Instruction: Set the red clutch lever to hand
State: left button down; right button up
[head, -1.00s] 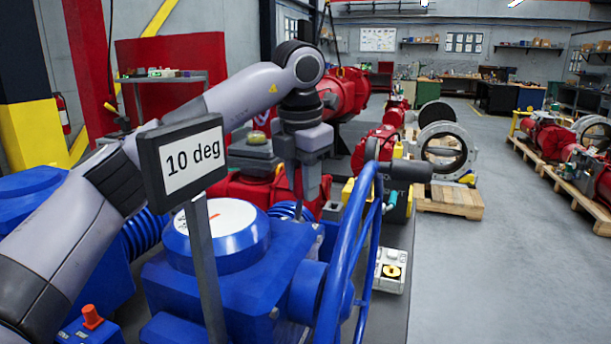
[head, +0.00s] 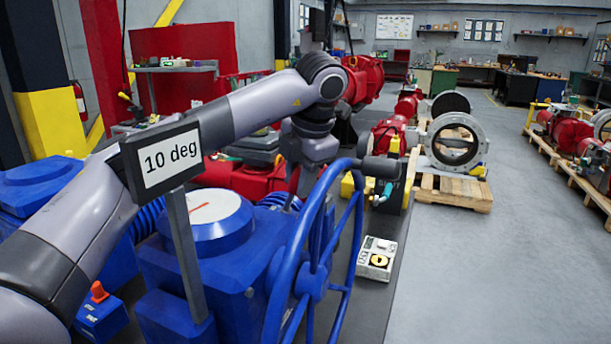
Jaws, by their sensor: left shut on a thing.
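My left gripper (head: 307,180) points down on the far side of the blue actuator (head: 225,265). Its fingers are partly hidden behind the rim of the blue handwheel (head: 290,268). It is shut, and a narrow red piece, seemingly the red clutch lever (head: 294,180), shows at the fingers. Most of that piece is hidden, and its setting cannot be read. The round white indicator (head: 200,212) on the actuator has a red line. The sign (head: 165,160) on a grey post reads "10 deg". My right gripper is not in view.
The handwheel with its grey handle (head: 385,168) stands close to the gripper's right. A white control box (head: 377,259) with a yellow-ringed knob sits right of the wheel. Red machinery (head: 247,180) lies behind the actuator.

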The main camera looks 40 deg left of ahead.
pick_arm(q)
jog(key=shift+w+r, duration=0.15)
jog(key=shift+d, duration=0.1)
dwell(0.4)
jog(key=c, duration=1.2)
grip_release()
jog(key=o, duration=0.4)
jog(key=shift+w+d, duration=0.1)
jog(key=shift+c, duration=0.2)
jog(key=shift+w, duration=0.1)
jog(key=shift+f, duration=0.2)
jog(key=shift+r, duration=0.15)
jog(key=v, duration=0.7)
jog(key=shift+p, duration=0.3)
